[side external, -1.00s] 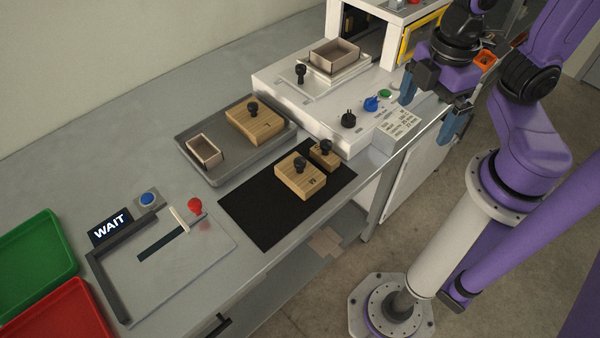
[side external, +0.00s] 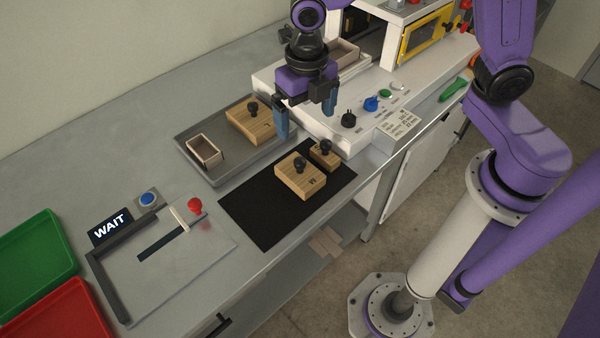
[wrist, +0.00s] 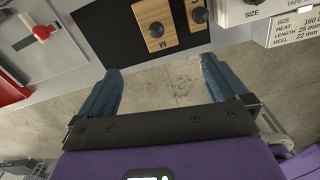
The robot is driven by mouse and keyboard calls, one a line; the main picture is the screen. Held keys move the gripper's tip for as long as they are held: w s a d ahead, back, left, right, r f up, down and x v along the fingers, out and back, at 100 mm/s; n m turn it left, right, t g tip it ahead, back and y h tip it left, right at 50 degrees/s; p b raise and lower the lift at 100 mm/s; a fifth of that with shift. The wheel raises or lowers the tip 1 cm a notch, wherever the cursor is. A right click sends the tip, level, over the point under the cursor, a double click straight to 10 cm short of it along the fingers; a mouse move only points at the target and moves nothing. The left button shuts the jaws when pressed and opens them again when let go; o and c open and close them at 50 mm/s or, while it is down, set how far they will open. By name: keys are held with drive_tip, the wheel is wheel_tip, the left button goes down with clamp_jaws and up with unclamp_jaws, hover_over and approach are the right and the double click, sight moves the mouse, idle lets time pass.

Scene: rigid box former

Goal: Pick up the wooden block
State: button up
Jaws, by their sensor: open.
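Three wooden blocks with black knobs are in view. The block marked M (side external: 300,182) lies on the black mat (side external: 250,212), and it also shows at the top of the wrist view (wrist: 155,38). A smaller block (side external: 324,158) lies right beside it, marked S in the wrist view (wrist: 199,24). A third block (side external: 249,126) lies in the grey tray (side external: 217,180). My gripper (side external: 307,119) is open and empty, above the area between that tray and the white machine. Its two blue fingers (wrist: 162,72) are spread apart in the wrist view, with floor showing between them.
The white machine (side external: 368,148) with knobs and buttons stands at the back right. A small open box (side external: 204,151) is in the grey tray. A fixture with a red knob (side external: 195,204), a WAIT sign (side external: 110,226) and green (side external: 38,252) and red (side external: 62,312) trays are at left.

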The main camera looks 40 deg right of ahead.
sight(300, 171)
drive_tip(key=shift+n, duration=0.8)
drive_tip(key=f, duration=0.6)
drive_tip(key=w+f, duration=0.1)
drive_tip(key=f, duration=1.1)
drive_tip(key=shift+w+a+f, duration=0.1)
drive_tip(key=shift+w+a, duration=0.05)
drive_tip(key=c, duration=1.1)
